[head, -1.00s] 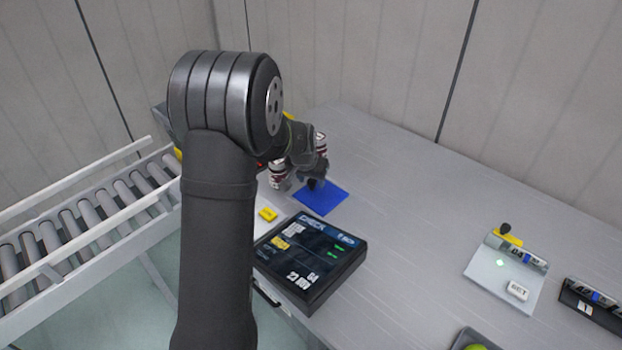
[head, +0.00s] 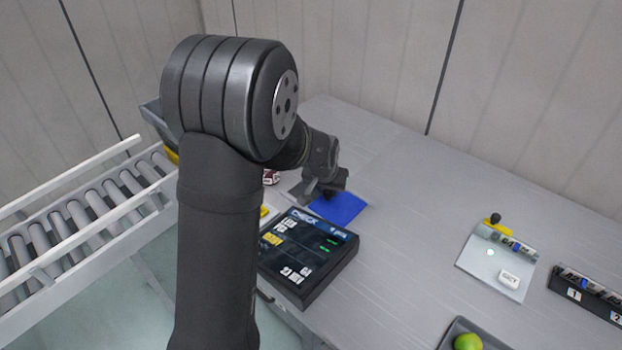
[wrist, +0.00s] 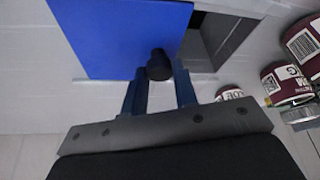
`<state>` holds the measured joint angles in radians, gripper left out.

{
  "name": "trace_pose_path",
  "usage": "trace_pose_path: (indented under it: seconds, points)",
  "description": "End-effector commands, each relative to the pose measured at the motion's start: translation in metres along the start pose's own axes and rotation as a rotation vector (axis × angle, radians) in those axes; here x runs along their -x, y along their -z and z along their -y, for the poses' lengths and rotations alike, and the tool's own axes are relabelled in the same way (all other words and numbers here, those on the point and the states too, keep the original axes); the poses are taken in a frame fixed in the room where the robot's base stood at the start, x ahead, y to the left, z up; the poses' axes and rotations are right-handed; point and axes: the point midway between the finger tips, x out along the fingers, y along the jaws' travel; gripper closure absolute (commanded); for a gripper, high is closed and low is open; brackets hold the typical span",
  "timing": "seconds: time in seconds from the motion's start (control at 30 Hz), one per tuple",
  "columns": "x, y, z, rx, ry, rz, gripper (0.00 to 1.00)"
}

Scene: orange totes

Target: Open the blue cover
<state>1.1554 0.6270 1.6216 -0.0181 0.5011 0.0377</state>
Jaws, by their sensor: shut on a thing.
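The blue cover (head: 341,208) is a flat blue panel on the grey table, behind the black screen device. In the wrist view the blue cover (wrist: 120,35) fills the upper left, and its black knob (wrist: 159,65) lies between my fingertips. My gripper (head: 326,192) is over the cover's left part in the head view. In the wrist view my gripper (wrist: 158,75) is shut on the knob. A dark rectangular opening (wrist: 213,38) shows beside the cover, partly uncovered. The rest of it is hidden by the cover and my gripper.
Several dark red labelled cans (wrist: 285,80) stand beside the opening. The black screen device (head: 308,257) sits in front of the cover. A white panel with a yellow-and-black piece (head: 490,258) lies at the right. The table right of the cover is clear.

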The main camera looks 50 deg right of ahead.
Motion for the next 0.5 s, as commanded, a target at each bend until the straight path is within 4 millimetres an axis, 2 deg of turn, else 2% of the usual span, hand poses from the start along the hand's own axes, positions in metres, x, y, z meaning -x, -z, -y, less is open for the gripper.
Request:
trace_pose_path:
  seconds: [0.03, 0.13, 0.43, 0.47, 0.5]
  points:
    - [0.0013, -0.0029, -0.0082, -0.003, -0.001, 0.000, 1.00]
    - [0.0027, -0.0055, -0.0147, 0.000, -0.001, -0.001, 1.00]
    - [0.0028, -0.0061, -0.0155, 0.002, 0.000, -0.001, 1.00]
    - [0.0028, -0.0061, -0.0155, 0.002, 0.000, -0.001, 0.72]
    - [0.0028, -0.0060, -0.0154, 0.002, 0.000, -0.001, 0.64]
